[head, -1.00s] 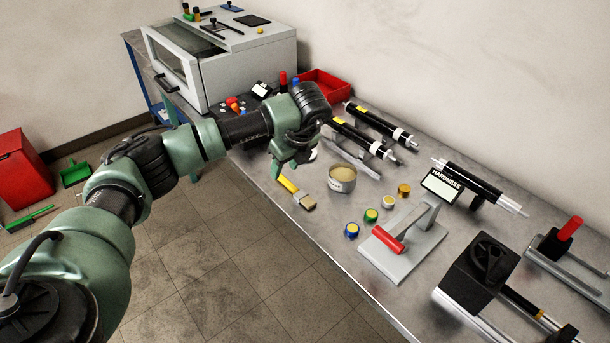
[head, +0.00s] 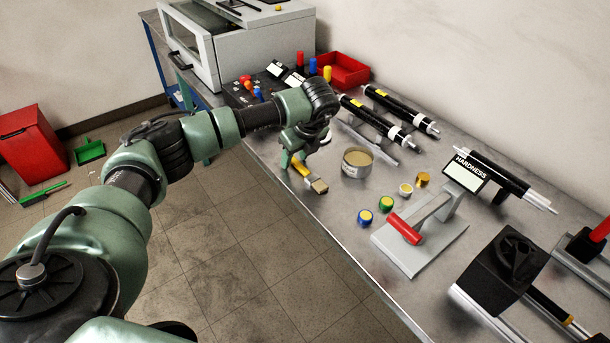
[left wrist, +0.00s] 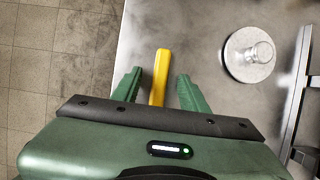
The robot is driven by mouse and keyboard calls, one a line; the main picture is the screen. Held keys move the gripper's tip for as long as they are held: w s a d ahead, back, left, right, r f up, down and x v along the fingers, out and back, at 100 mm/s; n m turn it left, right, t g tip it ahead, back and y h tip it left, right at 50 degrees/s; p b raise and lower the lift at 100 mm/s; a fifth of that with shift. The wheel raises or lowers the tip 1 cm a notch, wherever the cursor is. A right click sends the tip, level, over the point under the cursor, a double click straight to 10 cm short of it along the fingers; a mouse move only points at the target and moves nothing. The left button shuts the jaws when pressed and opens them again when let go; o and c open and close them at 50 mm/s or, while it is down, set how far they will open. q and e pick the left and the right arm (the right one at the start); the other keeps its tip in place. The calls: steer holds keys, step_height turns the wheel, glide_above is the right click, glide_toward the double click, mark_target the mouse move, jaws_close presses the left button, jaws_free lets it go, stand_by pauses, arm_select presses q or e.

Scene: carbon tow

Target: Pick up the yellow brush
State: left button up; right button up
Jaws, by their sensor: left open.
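The yellow brush (head: 318,185) lies on the grey table near its front edge, with its pale bristles towards the right in the head view. In the left wrist view, its yellow handle (left wrist: 161,75) runs between the two green fingers, with a gap on each side. My left gripper (head: 291,163) is open and is over the handle end of the brush. It also shows in the left wrist view (left wrist: 157,82). The bristle end is not seen in the wrist view. My right gripper is not in view.
A tin (head: 357,163) stands close to the right of the brush; it also shows in the wrist view (left wrist: 248,55). Several small coloured jars (head: 386,204) and a press with a red handle (head: 420,240) are farther right. Black cylinders (head: 375,120) lie behind.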

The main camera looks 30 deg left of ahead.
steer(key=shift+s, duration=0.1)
arm_select(q)
jaws_close()
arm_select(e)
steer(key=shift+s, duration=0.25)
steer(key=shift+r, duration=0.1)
